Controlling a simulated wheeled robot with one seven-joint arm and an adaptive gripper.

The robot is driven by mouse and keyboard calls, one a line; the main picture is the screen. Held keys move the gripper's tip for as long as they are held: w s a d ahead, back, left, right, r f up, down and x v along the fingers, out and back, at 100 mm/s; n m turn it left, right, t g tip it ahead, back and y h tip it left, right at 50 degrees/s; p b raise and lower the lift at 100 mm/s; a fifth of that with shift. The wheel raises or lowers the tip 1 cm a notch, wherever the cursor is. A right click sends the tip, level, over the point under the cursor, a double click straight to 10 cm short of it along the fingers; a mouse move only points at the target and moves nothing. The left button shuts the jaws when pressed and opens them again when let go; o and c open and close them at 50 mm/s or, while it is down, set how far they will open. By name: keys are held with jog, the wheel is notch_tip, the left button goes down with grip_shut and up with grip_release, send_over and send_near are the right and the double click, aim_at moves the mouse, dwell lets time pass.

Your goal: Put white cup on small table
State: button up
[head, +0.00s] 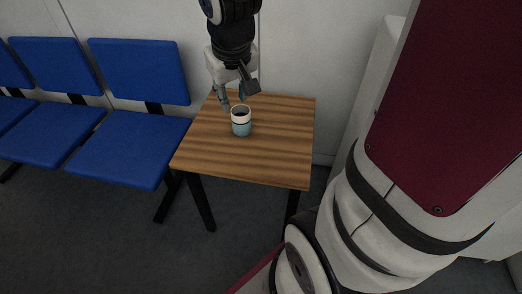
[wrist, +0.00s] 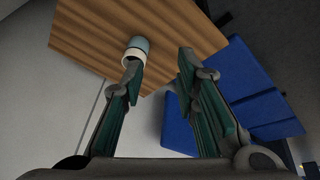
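The white cup (head: 241,122) has a white upper part, a dark line and a light blue lower part. It stands upright on the small wooden table (head: 270,155). My gripper (head: 234,100) is just above and behind the cup in the head view. In the wrist view my gripper (wrist: 160,65) has its two fingers spread apart with nothing between them. The cup (wrist: 137,48) is by the tip of the left finger there, and the finger hides a little of its edge. I cannot tell whether they touch. The table (wrist: 90,35) also shows there.
Blue chairs (head: 130,140) stand in a row left of the table; a blue chair (wrist: 235,90) also shows in the wrist view. A pale wall (head: 300,50) is close behind. The tabletop around the cup is clear. Dark floor (head: 110,235) is open in front.

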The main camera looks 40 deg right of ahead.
jog(key=s+a+r, duration=0.1)
jog(key=s+a, duration=0.2)
jog(key=s, duration=0.4)
jog(key=s+a+r+n+g+y, duration=0.1)
jog(key=s+a+r, duration=0.1)
jog(key=s, duration=0.6)
jog(key=s+a+r+n+g+y, duration=0.1)
jog(key=s+a+r, duration=0.1)
jog(key=s+a, duration=0.2)
jog(key=s, duration=0.3)
jog(key=shift+s+a, duration=0.2)
jog(key=shift+a, duration=0.2)
jog(key=shift+r, duration=0.1)
notch_tip(320, 180, up, 15)
jog(key=t+p, duration=0.2)
jog(key=p, duration=1.1)
jog(key=shift+d, duration=0.15)
